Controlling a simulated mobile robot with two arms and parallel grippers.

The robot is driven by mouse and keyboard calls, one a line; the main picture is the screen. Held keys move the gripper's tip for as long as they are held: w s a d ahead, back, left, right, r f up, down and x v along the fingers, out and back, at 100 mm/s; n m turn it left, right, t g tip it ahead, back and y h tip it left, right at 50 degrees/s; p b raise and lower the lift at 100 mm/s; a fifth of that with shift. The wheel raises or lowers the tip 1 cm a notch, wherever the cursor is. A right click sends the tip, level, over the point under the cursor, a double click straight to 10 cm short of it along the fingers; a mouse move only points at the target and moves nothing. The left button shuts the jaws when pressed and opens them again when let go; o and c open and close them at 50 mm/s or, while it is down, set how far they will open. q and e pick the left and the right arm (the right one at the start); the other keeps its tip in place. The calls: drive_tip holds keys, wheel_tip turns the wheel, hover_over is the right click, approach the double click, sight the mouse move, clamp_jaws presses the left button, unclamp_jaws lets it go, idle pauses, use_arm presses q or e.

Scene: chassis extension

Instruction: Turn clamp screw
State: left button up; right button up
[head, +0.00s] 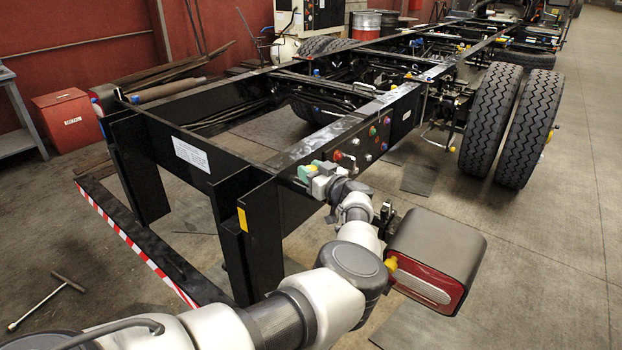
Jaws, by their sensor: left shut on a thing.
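My left arm comes in from the bottom left, and its gripper (318,178) is at the outer side of the near chassis rail (285,212), close to the rail's near end. The gripper is shut on a small part, which I take to be the clamp screw. The jaws and the wrist hide most of it. A small green part (303,173) shows at the gripper's tip against the rail. How far the screw is turned cannot be told. My right gripper is not in view.
A panel with coloured fittings (377,138) is on the rail just beyond the gripper. A lamp unit (437,258) is right of my forearm. A red-and-white striped bar (135,246) and a T-handled tool (48,300) are at left. Dual wheels (510,123) stand at right.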

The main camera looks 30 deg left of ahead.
use_arm(q)
drive_tip(key=shift+r, duration=0.15)
drive_tip(key=o, duration=0.9)
drive_tip(key=shift+o, duration=0.2)
